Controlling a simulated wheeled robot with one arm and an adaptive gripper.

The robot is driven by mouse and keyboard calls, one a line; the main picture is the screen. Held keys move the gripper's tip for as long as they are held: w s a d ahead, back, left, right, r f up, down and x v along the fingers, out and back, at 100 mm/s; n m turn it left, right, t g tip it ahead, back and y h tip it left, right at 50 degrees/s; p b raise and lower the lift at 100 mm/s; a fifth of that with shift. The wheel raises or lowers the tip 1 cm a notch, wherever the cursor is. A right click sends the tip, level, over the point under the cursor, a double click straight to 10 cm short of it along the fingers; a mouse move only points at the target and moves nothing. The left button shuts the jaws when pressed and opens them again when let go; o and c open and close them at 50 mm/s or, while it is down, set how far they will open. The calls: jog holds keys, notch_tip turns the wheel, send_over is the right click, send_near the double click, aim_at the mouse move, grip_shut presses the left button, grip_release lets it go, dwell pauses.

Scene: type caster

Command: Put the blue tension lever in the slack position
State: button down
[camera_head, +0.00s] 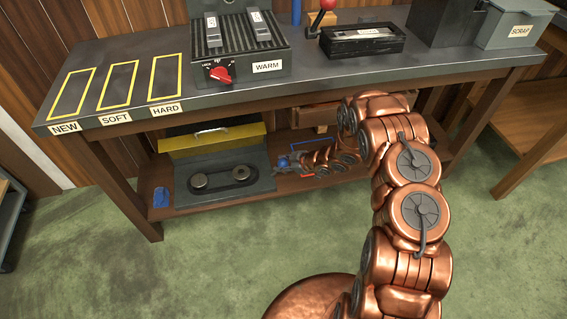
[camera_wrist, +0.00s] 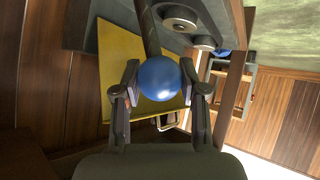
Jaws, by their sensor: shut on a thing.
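The blue tension lever shows in the wrist view as a round blue knob (camera_wrist: 158,78) on a dark rod (camera_wrist: 150,36). My gripper (camera_wrist: 160,70) has one finger on each side of the knob and is shut on it. In the head view my gripper (camera_head: 287,163) is low under the bench, just right of the belt unit, with a little blue showing at its tip. The belt unit's grey base (camera_head: 262,186) carries two pulleys (camera_head: 238,173) with a dark belt around them. Its yellow panel (camera_head: 212,140) stands behind. The lever's rod is hidden in the head view.
The bench top (camera_head: 310,75) is above my arm, with a WARM heater unit (camera_head: 240,50), a black cassette (camera_head: 362,40) and a SCRAP bin (camera_head: 515,25). A small blue object (camera_head: 160,197) lies on the lower shelf (camera_head: 335,180). Green floor in front is clear.

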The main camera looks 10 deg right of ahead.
jog(key=c, duration=0.9)
grip_release()
jog(key=shift+w+a+r, duration=0.1)
jog(key=shift+w+a, duration=0.05)
jog(key=shift+w, duration=0.1)
jog(key=shift+c, duration=0.2)
jog(key=o, duration=0.3)
jog(key=shift+s, duration=0.1)
jog(key=shift+d, duration=0.2)
jog(key=v, duration=1.2)
jog(key=shift+s, duration=0.1)
